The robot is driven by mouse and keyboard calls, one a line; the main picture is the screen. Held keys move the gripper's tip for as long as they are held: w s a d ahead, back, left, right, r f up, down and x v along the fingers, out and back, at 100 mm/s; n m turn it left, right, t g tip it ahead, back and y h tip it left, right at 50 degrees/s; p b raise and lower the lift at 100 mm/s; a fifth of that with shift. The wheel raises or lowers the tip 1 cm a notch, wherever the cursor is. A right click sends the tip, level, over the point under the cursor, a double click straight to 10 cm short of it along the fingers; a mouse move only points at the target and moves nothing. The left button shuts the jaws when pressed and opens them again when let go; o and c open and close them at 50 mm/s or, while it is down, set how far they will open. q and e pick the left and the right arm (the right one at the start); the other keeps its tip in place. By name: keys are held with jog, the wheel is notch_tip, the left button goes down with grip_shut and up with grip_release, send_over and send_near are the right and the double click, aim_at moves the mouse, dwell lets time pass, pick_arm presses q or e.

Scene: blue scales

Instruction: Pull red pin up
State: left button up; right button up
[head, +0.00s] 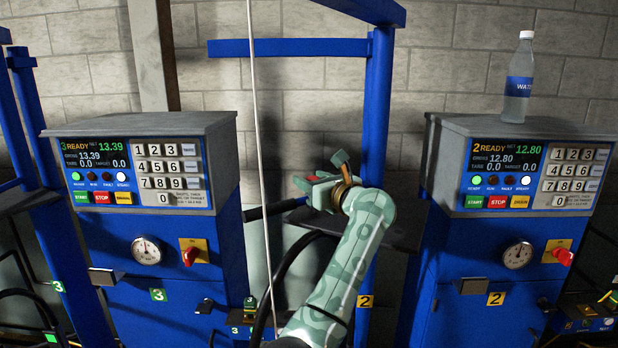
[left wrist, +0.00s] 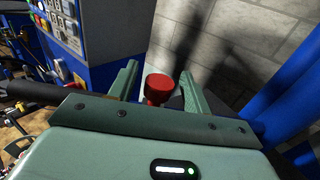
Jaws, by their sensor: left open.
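The red pin (left wrist: 158,88) has a round red knob. In the left wrist view it stands between the two green fingers of my left gripper (left wrist: 160,82), with a visible gap to the finger on either side. In the head view my left gripper (head: 322,186) is at the middle, over the dark shelf between the two scale cabinets. A small red patch (head: 312,179) shows at its fingers there; I cannot tell for sure that it is the pin. The pin's lower part is hidden by the gripper body. My right gripper is not in view.
Blue scale cabinet 3 (head: 172,246) stands left and cabinet 2 (head: 468,250) right, each with a keypad panel. A water bottle (head: 518,80) stands on cabinet 2. A blue post (head: 377,120) rises behind my gripper. A thin pale cable (head: 259,120) hangs left of it.

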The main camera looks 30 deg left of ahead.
pick_arm(q)
jog(key=shift+d+r, duration=0.1)
jog(key=shift+d, duration=0.05)
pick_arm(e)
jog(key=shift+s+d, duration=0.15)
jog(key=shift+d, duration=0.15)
pick_arm(q)
grip_shut()
notch_tip(320, 180, up, 3)
jog(key=shift+s+r+p, duration=0.1)
jog(key=shift+r+p, duration=0.1)
jog(key=shift+p, duration=0.3)
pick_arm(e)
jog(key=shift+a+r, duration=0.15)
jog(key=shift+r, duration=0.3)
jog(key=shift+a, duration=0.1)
pick_arm(q)
grip_release()
